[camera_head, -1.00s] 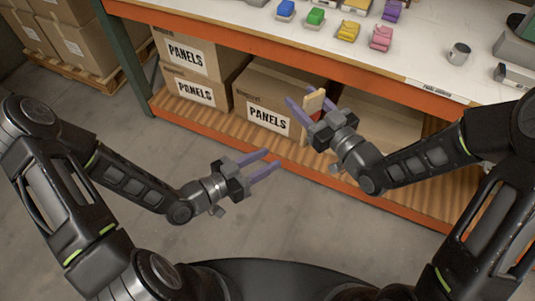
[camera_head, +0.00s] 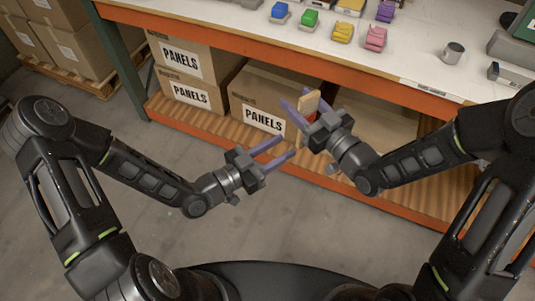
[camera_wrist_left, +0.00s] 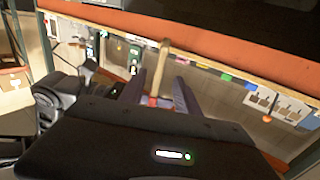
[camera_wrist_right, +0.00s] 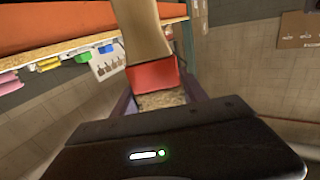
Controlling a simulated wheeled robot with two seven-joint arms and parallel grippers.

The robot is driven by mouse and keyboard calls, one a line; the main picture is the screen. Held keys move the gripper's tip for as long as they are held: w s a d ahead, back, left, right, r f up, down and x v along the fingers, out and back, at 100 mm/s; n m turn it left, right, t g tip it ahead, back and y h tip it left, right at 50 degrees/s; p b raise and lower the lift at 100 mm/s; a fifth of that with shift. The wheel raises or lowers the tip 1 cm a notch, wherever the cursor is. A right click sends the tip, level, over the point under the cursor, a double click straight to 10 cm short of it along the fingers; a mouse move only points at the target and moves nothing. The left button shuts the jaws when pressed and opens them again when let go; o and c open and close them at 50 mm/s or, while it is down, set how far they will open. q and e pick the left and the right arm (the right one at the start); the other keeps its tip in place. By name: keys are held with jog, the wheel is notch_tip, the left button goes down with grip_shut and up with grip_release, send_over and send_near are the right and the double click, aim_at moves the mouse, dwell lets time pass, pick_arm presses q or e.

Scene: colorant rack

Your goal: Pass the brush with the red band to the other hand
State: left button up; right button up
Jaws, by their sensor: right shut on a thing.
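The brush has a pale wooden handle (camera_head: 310,101), a red band (camera_wrist_right: 151,75) and tan bristles (camera_wrist_right: 160,99). My right gripper (camera_head: 303,104) is shut on it and holds it in the air in front of the shelf. In the right wrist view the handle points up and away, with the bristles towards the palm. My left gripper (camera_head: 287,146) is open and empty, just below and left of the right one, its fingers pointing towards it. In the left wrist view the handle (camera_wrist_left: 161,65) and red band (camera_wrist_left: 153,101) appear between the left fingers, apparently beyond them.
Behind the grippers is an orange-edged workbench (camera_head: 230,48) with colored blocks and a grey mug (camera_head: 453,52) on top. Cardboard boxes (camera_head: 262,100) marked PANELS stand on its lower shelf. The floor (camera_head: 235,225) around my left arm is clear.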

aim_at(298, 138)
pick_arm(q)
jog(key=x, duration=0.7)
jog(key=shift+w+d, duration=0.1)
jog(key=shift+d, duration=0.05)
jog(key=shift+c, duration=0.2)
grip_shut()
pick_arm(e)
jog(key=o, duration=1.5)
jog(key=shift+r, duration=0.1)
notch_tip(298, 138, up, 10)
jog(key=shift+f, duration=0.1)
